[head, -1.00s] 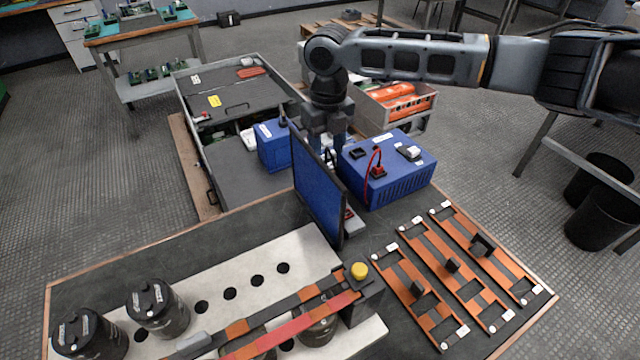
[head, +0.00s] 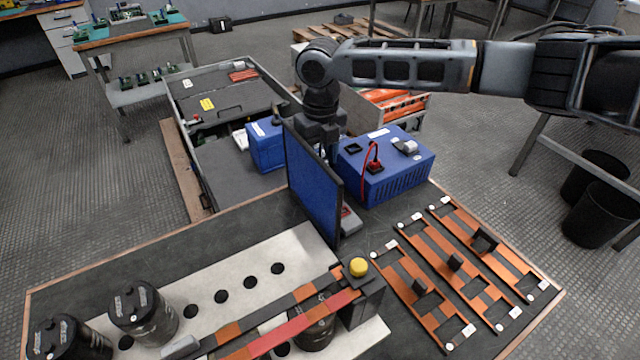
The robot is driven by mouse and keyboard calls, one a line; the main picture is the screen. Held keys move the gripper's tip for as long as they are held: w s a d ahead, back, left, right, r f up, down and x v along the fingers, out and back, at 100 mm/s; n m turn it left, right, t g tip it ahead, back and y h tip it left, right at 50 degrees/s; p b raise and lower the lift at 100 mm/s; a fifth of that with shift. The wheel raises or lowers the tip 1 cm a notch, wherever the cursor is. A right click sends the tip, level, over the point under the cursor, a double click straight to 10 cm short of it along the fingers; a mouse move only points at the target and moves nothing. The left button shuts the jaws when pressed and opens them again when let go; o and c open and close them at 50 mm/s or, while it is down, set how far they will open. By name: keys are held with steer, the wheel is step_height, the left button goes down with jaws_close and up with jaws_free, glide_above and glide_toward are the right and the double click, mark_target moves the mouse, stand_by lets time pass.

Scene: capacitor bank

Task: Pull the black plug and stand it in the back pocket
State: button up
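My gripper (head: 324,140) points down behind the upright blue panel (head: 316,190), between the small blue box (head: 267,152) and the large blue box (head: 402,180). The panel hides its fingertips, so I cannot tell if it is open or holds anything. The large blue box has a black square piece (head: 354,148), a red lead (head: 371,150) ending at a dark fitting, and a grey-white piece (head: 405,147) on top. A small black piece (head: 277,119) sits at the small box's top edge. I cannot tell which piece is the black plug, and no back pocket is clearly recognisable.
Orange rails (head: 425,312) with several black blocks lie at the right of the bench. Black canisters (head: 143,315), a pale strip with holes (head: 262,262) and a yellow knob (head: 358,267) are at the front. A grey case (head: 240,97) and a crate (head: 412,110) stand behind.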

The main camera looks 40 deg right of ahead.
step_height(320, 180, down, 5)
steer(key=shift+f+b, duration=0.1)
steer(key=shift+b, duration=0.95)
steer(key=shift+p, duration=0.35)
steer(key=shift+c, duration=0.2)
stand_by(0.3)
jaws_close()
stand_by(0.6)
steer(key=shift+r+p, duration=2.4)
steer(key=shift+r, duration=0.65)
